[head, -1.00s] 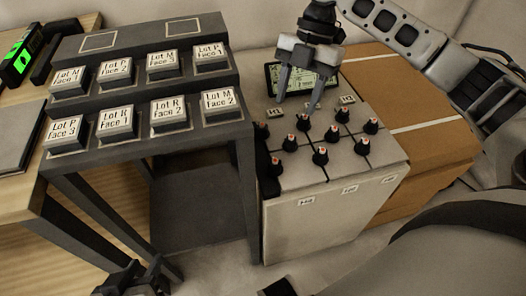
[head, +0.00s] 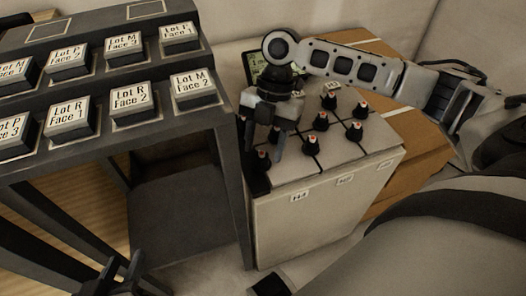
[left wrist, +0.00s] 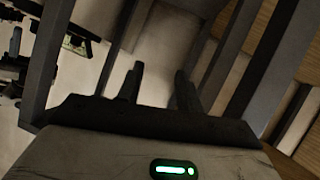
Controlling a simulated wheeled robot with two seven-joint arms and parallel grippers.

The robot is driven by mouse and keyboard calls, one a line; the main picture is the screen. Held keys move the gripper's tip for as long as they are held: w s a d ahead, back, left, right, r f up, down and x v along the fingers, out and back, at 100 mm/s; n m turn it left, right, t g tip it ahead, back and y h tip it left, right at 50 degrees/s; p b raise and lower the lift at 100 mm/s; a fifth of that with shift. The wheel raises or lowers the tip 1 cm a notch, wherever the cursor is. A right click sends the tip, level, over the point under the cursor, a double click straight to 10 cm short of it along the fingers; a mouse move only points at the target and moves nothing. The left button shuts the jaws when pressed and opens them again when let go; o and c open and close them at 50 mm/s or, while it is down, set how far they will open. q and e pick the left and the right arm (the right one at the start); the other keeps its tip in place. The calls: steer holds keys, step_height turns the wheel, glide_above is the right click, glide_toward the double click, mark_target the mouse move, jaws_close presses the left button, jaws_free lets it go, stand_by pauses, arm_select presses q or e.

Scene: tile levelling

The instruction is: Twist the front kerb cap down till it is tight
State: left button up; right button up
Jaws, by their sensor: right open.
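A black cap with an orange-red top, which I take to be the front kerb cap (head: 262,160), stands near the front left corner of the pale tiled block (head: 330,160). My right gripper (head: 264,151) points down over this corner, its two fingers apart, one to each side of the cap in the picture. I cannot tell whether they touch it. My left gripper (head: 124,277) is low at the bottom left of the head view, away from the block. The left wrist view shows its fingers (left wrist: 158,88) apart with nothing between them.
Several similar caps (head: 320,121) stand along the tile joints to the right. A screen (head: 262,66) is partly hidden behind my right gripper. A dark stepped rack (head: 215,105) with labelled blocks stands close on the left. A brown box (head: 415,118) lies behind the tiles.

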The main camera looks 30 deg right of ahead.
arm_select(q)
steer(key=shift+d+r, duration=0.1)
steer(key=shift+r, duration=0.2)
arm_select(e)
steer(key=shift+s+a+f, duration=0.1)
steer(key=shift+a+f, duration=0.15)
steer(key=shift+f, duration=0.45)
steer(key=c, duration=1)
arm_select(q)
steer(key=shift+r, duration=0.15)
steer(key=shift+s+p, duration=0.1)
steer(key=shift+p, duration=0.45)
arm_select(e)
steer(key=shift+r, duration=0.15)
